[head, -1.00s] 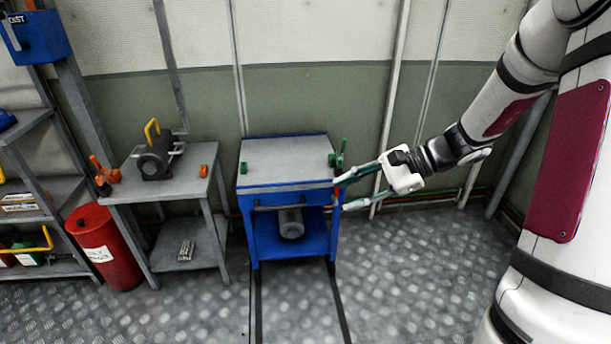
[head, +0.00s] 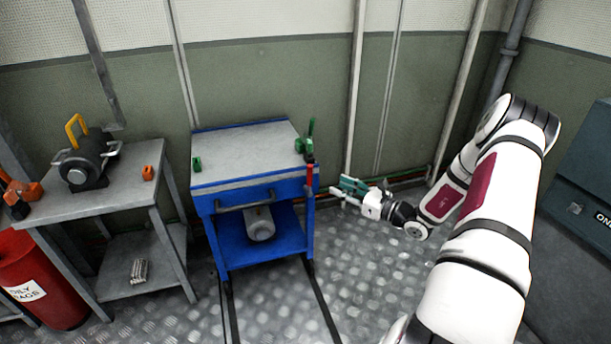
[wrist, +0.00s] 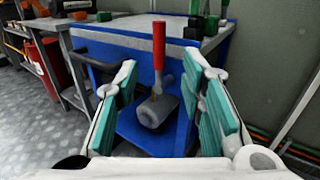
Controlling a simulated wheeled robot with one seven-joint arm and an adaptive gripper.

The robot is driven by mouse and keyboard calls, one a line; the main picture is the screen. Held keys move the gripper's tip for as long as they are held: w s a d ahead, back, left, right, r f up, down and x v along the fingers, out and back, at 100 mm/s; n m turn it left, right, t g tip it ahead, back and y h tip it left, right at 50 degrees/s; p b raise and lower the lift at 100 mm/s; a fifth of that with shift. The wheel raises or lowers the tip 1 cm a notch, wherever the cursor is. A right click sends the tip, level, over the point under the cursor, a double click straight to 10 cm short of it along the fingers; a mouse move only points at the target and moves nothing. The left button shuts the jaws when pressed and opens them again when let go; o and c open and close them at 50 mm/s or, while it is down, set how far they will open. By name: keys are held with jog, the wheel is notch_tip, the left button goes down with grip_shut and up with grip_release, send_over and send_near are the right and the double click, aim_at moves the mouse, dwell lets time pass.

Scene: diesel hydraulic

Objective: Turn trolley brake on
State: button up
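The blue trolley (head: 262,180) with a grey top stands against the wall in the head view. A red lever (head: 309,178), which looks like the brake handle, stands upright at its right side. In the wrist view the red lever (wrist: 158,45) rises ahead, roughly midway between my finger pads, on a grey shaft. My gripper (head: 350,190) is to the right of the trolley, apart from it. Its teal-padded fingers (wrist: 165,105) are spread wide with nothing between them; the lever appears beyond the fingertips.
A green clamp-like part (head: 306,145) and a small green block (head: 197,164) sit on the trolley top. A grey motor (head: 260,223) lies on its lower shelf. A grey table (head: 130,185) stands left, and a red drum (head: 40,285) beyond. Floor is clear right of the trolley.

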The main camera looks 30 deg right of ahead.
aim_at(310, 183)
jog(key=b+x, duration=0.3)
jog(key=x, duration=0.9)
jog(key=shift+w+a, duration=0.15)
grip_shut()
